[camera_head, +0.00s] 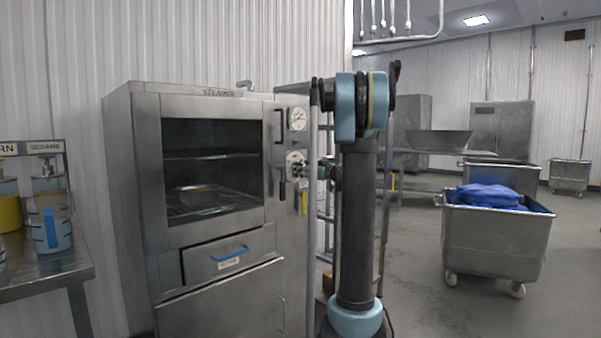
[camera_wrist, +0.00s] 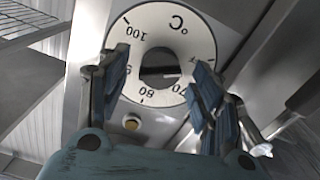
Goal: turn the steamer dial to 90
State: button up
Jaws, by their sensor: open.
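The steamer (camera_head: 145,180) is a steel cabinet with an open-fronted chamber. Its white dial (camera_head: 293,157) is on the right front panel, partly hidden by my gripper (camera_head: 312,171). In the wrist view the dial (camera_wrist: 143,22) appears rotated, with °C, 100 and other numbers around a dark central knob (camera_wrist: 158,72). The number beside 100 is partly covered by my left finger. A pale mark shows on the knob, but I cannot tell its exact reading. My gripper (camera_wrist: 157,68) is open, with one finger on each side of the knob; contact is unclear.
A round gauge (camera_head: 297,118) is above the dial, and a dark handle (camera_head: 282,190) hangs just below left of it. A metal pan (camera_head: 196,194) sits inside the steamer. A rack (camera_head: 326,210) stands to the right. A steel cart (camera_head: 495,243) holds blue material.

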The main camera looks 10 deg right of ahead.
jog(key=shift+x, duration=0.8)
jog(key=shift+c, duration=0.3)
jog(key=c, duration=1)
